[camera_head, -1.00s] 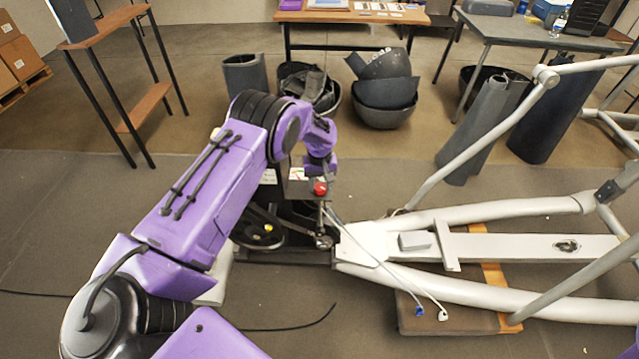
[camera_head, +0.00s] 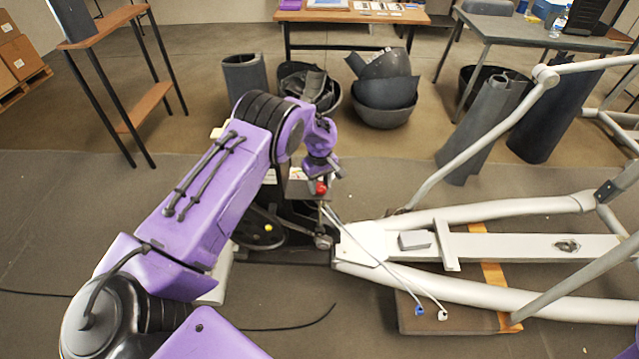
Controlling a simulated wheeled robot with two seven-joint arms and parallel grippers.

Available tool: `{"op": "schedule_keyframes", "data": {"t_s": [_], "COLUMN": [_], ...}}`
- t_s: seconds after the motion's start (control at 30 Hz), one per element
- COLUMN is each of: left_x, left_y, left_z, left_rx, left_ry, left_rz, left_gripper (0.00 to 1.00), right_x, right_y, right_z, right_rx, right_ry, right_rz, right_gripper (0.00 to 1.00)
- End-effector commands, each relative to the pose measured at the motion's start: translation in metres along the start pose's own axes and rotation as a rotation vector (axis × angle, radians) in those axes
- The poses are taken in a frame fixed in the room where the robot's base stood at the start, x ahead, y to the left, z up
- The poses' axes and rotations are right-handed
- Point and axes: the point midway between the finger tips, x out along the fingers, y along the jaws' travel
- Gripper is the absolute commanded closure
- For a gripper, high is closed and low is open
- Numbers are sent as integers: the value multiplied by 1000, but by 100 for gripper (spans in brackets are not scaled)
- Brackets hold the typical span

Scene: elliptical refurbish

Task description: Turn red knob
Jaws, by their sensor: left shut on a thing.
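The red knob (camera_head: 321,188) sits on the dark box-shaped unit (camera_head: 297,189) at the front end of the elliptical machine, near the middle of the view. My left arm comes in from the lower left. Its gripper (camera_head: 318,182) points down at the knob from above and is shut on it. The fingertips are small and partly hidden, and the wrist covers part of the unit. My right gripper is not in view.
The elliptical's pale frame (camera_head: 500,248) extends right, over a wooden board (camera_head: 448,316). Two cables, white and blue-tipped, run from the unit. A black flywheel (camera_head: 259,230) is beside it. Black bins (camera_head: 384,114) and tables stand behind. The floor at the front is mostly clear.

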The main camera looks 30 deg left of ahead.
Motion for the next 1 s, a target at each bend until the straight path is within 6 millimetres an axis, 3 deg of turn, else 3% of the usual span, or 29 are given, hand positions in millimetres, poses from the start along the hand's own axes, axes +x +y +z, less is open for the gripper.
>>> {"op": "schedule_keyframes", "data": {"t_s": [0.2, 0.23, 0.3, 0.67, 1.0], "left_x": [1, 1, 1, -8, -83], "left_y": [-1, -1, -1, 1, 0], "left_z": [0, 0, 0, 0, 0], "left_rx": [1, 1, 1, 2, 1], "left_ry": [0, -1, -1, 1, 2], "left_rz": [-3, -3, -2, 1, 2], "left_gripper": [87, 50, 31, 31, 31], "right_x": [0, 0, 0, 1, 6], "right_y": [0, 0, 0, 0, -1], "right_z": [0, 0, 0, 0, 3], "right_rx": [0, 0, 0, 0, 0], "right_ry": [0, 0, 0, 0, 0], "right_rz": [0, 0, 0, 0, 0], "right_gripper": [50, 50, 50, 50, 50]}}
